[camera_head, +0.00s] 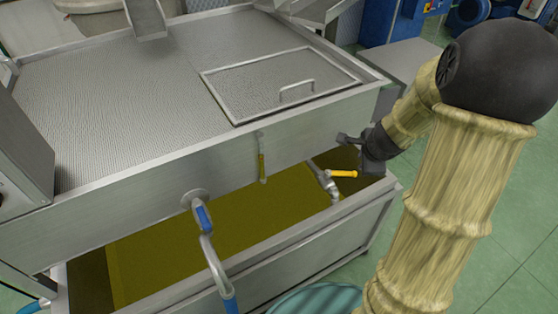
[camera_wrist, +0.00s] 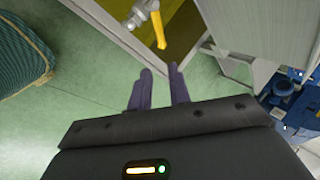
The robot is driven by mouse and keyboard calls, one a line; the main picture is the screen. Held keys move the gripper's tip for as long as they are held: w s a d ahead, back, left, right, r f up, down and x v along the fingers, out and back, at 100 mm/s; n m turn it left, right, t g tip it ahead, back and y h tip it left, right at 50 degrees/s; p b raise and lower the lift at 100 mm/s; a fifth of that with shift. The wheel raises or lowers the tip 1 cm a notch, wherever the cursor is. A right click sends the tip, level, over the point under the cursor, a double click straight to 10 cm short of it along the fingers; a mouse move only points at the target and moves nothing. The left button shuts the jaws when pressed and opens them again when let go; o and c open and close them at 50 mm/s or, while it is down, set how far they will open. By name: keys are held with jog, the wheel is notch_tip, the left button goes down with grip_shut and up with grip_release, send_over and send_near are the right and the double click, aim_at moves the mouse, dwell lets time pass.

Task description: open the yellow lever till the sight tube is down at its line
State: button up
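The yellow lever (camera_head: 343,173) sits on a metal valve (camera_head: 326,182) at the tank's front right and sticks out to the right, across the pipe. In the wrist view the lever (camera_wrist: 159,30) lies just ahead of my fingertips, apart from them. My gripper (camera_head: 347,139) is above and right of the lever in the head view. In the wrist view my gripper (camera_wrist: 160,72) has its two dark fingers apart with nothing between them. The sight tube (camera_head: 262,166) stands upright on the tank's front wall, with yellow-green liquid in its lower part. I cannot make out its line.
A trough (camera_head: 290,246) with yellow-green liquid lies below the valve. A blue-handled valve (camera_head: 203,217) is further left. Open green floor (camera_head: 500,262) lies to the right.

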grip_shut()
jog(key=m+h+b, duration=0.3)
jog(key=h+b, duration=0.2)
send_near(352, 175)
jog(key=s+a, duration=0.3)
jog(key=a, duration=0.1)
jog(key=s+a+h+b, duration=0.1)
jog(key=h, duration=0.1)
jog(key=s+a+m+t+h, duration=0.1)
jog(key=h, duration=0.1)
jog(key=s+a+m+h+b, duration=0.1)
jog(key=h, duration=0.1)
jog(key=shift+s+f+t+b, duration=0.1)
jog(key=shift+f+t+b, duration=0.2)
jog(key=shift+t, duration=0.1)
jog(key=shift+a, duration=0.1)
jog(key=shift+w+a+f+x, duration=0.15)
jog(key=shift+w+a+x, duration=0.2)
jog(key=shift+x, duration=1.8)
jog(key=shift+w+a+f+x, duration=0.25)
jog(key=shift+w+x, duration=0.1)
jog(key=shift+x, duration=1.8)
jog(key=shift+w+a+f+x, duration=0.1)
jog(key=shift+w+a+x, duration=0.25)
jog(key=shift+x, duration=1.85)
